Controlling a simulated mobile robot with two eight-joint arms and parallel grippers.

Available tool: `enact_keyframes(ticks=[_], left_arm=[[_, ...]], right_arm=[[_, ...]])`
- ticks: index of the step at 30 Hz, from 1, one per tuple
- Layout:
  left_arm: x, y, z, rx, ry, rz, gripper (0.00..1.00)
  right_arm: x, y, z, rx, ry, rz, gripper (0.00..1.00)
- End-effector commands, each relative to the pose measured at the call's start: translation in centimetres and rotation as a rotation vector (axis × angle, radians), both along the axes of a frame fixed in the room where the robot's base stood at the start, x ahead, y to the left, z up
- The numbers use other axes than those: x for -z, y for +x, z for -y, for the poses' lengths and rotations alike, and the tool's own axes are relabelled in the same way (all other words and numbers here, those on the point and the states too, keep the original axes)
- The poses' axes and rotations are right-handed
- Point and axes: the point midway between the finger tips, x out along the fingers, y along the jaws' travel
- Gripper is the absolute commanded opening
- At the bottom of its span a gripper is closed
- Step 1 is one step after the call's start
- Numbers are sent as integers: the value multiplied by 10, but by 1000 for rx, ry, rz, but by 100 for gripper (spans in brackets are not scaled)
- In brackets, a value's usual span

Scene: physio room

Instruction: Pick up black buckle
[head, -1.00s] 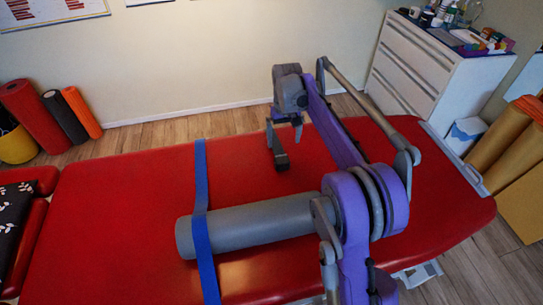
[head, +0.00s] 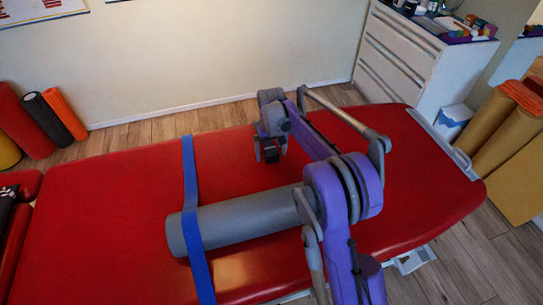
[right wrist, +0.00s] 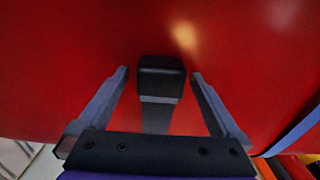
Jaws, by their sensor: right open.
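The black buckle (right wrist: 161,77) sits on a short grey strap (right wrist: 157,117) over the red table top (right wrist: 60,70). In the right wrist view it lies between the open fingers of my right gripper (right wrist: 160,76), near their tips, with a gap on each side. In the head view the buckle (head: 271,155) shows as a small dark block between the fingertips of my right gripper (head: 270,153). The gripper points down and partly hides the strap. My left gripper is out of view.
A grey roller (head: 245,216) lies on the red treatment table beneath my right arm, with a blue strap (head: 190,175) across it. A white drawer cabinet (head: 410,65) stands behind at right. The table's left half is mostly clear.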

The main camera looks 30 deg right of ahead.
Motion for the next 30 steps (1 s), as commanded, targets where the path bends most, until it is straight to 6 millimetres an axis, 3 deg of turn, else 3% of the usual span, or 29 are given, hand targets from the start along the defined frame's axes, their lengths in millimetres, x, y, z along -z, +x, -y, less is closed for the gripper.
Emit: enact_keyframes(ticks=[5, 20, 30], left_arm=[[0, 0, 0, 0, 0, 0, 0], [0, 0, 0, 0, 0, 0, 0], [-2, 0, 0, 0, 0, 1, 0]], right_arm=[[-1, 0, 0, 0, 0, 0, 96], [-1, 0, 0, 0, 0, 0, 6], [-11, 0, 0, 0, 0, 0, 5]])
